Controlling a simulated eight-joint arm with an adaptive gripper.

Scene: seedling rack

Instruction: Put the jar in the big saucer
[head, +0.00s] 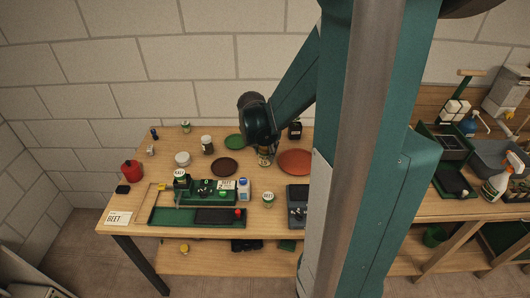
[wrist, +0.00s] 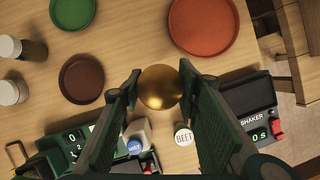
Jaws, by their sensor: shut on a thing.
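The jar (head: 265,160) is in my gripper (head: 264,150), left of the big saucer in the head view. In the wrist view its round gold lid (wrist: 160,88) sits between the two fingertips, and my gripper (wrist: 158,76) is shut on it. The jar looks upright; I cannot tell whether its base touches the table. The big saucer (head: 295,162) is a wide terracotta dish; in the wrist view it is at the top, above and right of the jar (wrist: 203,25). It looks empty, and its right edge is hidden by my column in the head view.
A brown saucer (head: 224,167) and a green saucer (head: 235,142) lie left of the jar. A dark bottle (head: 295,130) stands behind the big saucer. A BEET-labelled container (head: 268,199) and a shaker device (wrist: 250,112) are nearer the front. Bare tabletop separates the jar and big saucer.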

